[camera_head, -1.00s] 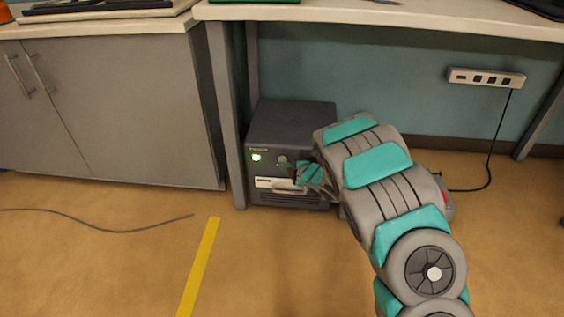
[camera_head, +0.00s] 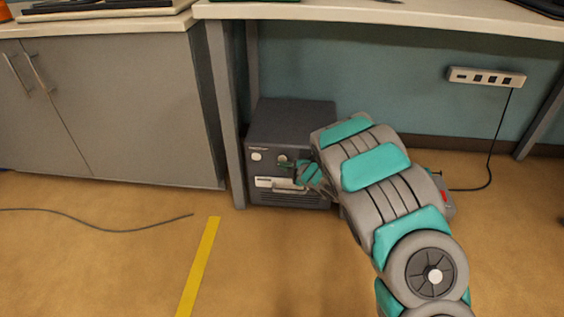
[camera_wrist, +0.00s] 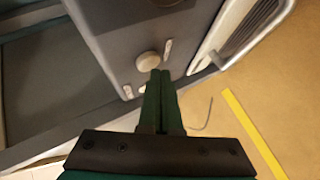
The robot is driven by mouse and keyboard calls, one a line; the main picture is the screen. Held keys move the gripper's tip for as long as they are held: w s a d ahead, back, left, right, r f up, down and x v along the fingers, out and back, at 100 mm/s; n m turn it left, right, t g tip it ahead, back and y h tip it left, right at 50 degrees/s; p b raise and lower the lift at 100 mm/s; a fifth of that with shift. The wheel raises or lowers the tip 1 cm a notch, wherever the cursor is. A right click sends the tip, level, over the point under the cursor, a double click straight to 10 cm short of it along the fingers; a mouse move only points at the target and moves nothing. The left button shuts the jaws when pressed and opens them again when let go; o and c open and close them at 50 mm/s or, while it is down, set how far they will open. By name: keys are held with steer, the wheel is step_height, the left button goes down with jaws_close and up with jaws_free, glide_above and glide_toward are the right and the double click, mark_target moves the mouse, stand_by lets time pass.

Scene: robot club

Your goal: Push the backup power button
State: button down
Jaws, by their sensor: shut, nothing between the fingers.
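A dark grey power unit (camera_head: 291,122) stands on the floor under the desk. Its front carries a pale round indicator (camera_head: 256,157), unlit, at the upper left, and a round button (camera_head: 282,158) to the right of it. My gripper (camera_head: 297,170) is at the unit's front, just right of and below the button. In the wrist view, my gripper's dark green fingers (camera_wrist: 160,74) are shut and empty, their tips beside a round pale button (camera_wrist: 148,61) on the grey face. I cannot tell whether they touch it.
A pale handle panel (camera_head: 275,183) is low on the unit's front. A desk leg (camera_head: 229,120) stands close on its left, beside a grey cabinet (camera_head: 120,110). A power strip (camera_head: 486,78) hangs on the wall. Yellow tape (camera_head: 200,265) and a cable (camera_head: 100,226) lie on open floor.

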steer(key=s+b, duration=0.2)
steer(key=s, duration=0.4)
stand_by(0.5)
steer(key=shift+a, duration=0.1)
stand_by(0.5)
